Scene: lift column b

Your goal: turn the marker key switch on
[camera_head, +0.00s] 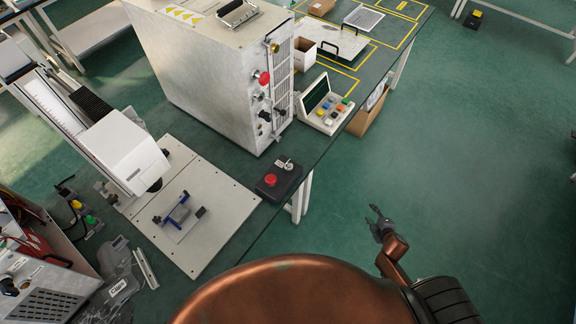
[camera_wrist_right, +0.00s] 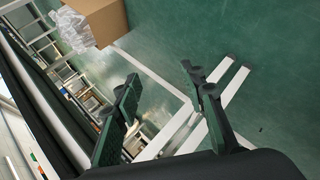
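A small black control box (camera_head: 279,183) sits near the table edge, beside the marker's pale base plate (camera_head: 228,213). It carries a red mushroom button (camera_head: 270,180) and a silver key switch (camera_head: 289,164); the key's exact angle is too small to tell. The marker's white head (camera_head: 125,152) stands to the left of the box. My right gripper (camera_head: 378,219) is out over the floor, to the right of and apart from the box. Its two fingers also show in the right wrist view (camera_wrist_right: 160,90), spread apart with nothing between them. My left gripper is not in view.
A tall grey cabinet (camera_head: 205,75) with a red knob stands behind the box. A console with coloured buttons (camera_head: 325,108) is to its right. The floor (camera_head: 450,160) right of the table is clear. A cardboard box (camera_wrist_right: 103,18) shows in the wrist view.

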